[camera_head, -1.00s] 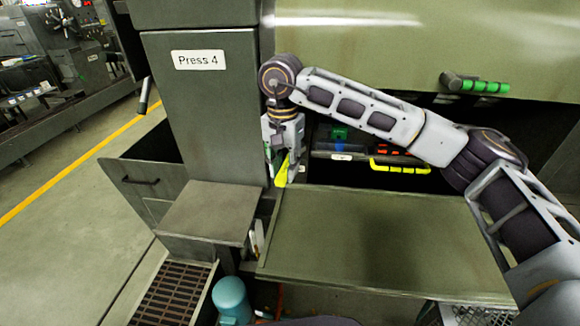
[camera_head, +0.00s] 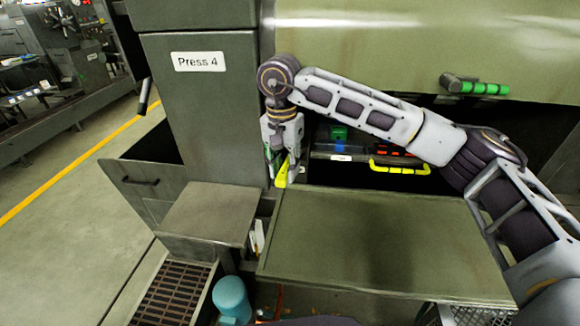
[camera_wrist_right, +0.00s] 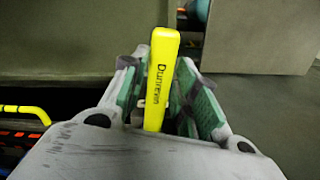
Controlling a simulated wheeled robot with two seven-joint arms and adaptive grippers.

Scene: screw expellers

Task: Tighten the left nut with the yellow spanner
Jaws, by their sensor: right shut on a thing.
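The yellow spanner (camera_head: 283,172) is held in my right gripper (camera_head: 279,178) in front of the press, above the left end of the green shelf. In the right wrist view the spanner (camera_wrist_right: 161,75) stands up between the green finger pads of my right gripper (camera_wrist_right: 165,95), with dark lettering on its handle. The gripper is shut on it. The spanner's far end and the left nut cannot be made out in either view. My left gripper is not in view.
The green shelf (camera_head: 380,240) is bare. Behind it is a dark opening with a yellow handle (camera_head: 400,167). The Press 4 column (camera_head: 205,120) stands left of the gripper, with a grey ledge (camera_head: 208,212) below. A blue-green cylinder (camera_head: 231,298) stands low in front.

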